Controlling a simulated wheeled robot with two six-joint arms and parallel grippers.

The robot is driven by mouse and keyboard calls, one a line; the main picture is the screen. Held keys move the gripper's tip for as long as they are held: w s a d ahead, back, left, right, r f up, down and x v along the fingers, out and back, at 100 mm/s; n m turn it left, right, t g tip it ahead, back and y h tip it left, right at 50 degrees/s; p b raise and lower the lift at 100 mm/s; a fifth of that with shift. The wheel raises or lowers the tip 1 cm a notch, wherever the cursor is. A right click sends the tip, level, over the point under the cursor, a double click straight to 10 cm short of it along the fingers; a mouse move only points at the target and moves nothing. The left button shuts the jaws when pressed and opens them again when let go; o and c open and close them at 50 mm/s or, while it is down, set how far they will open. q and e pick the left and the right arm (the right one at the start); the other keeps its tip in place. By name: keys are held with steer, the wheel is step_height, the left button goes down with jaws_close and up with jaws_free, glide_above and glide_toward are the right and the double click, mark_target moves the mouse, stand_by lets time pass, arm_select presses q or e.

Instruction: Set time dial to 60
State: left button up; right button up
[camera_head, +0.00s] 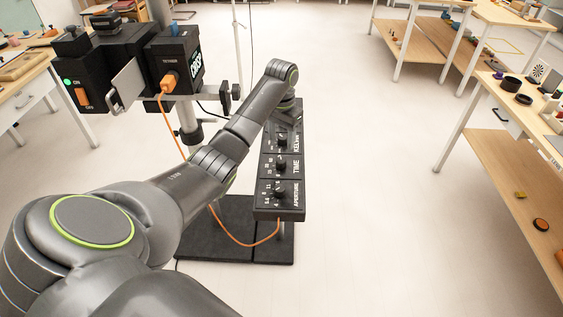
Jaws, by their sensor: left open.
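A black control panel (262,205) stands on a post in the middle of the head view, with sections lettered APERTURE, TIME and KELVIN from near to far. The time dial (281,166) is a black knob with small pale marks around it, too small to read. The aperture dial (280,193) is nearer to me. My left arm reaches across from the lower left and bends down over the panel's far end. My left gripper (287,118) is open above the KELVIN section, beyond the time dial, and partly hides that section. My right gripper is out of view.
Black camera-like equipment (135,50) with an orange plug (170,80) stands left of the panel. An orange cable (240,243) hangs below the panel over a black base (215,240). Wooden shelves (500,165) line the right. The floor between is clear.

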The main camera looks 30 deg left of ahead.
mark_target(281, 159)
arm_select(q)
step_height(281, 159, down, 9)
steer(key=shift+r+p, duration=0.1)
steer(key=shift+p, duration=0.2)
steer(key=c, duration=1)
steer(key=shift+r+n+p, duration=0.2)
steer(key=shift+n+p, duration=0.5)
steer(key=shift+p, duration=0.3)
steer(key=shift+n+p, duration=0.7)
steer(key=shift+p, duration=0.1)
steer(key=n+p, duration=0.2)
steer(key=shift+n, duration=0.4)
steer(key=shift+f+n+p, duration=0.1)
steer(key=shift+n+p, duration=0.5)
steer(key=shift+n, duration=0.4)
steer(key=shift+a, duration=0.1)
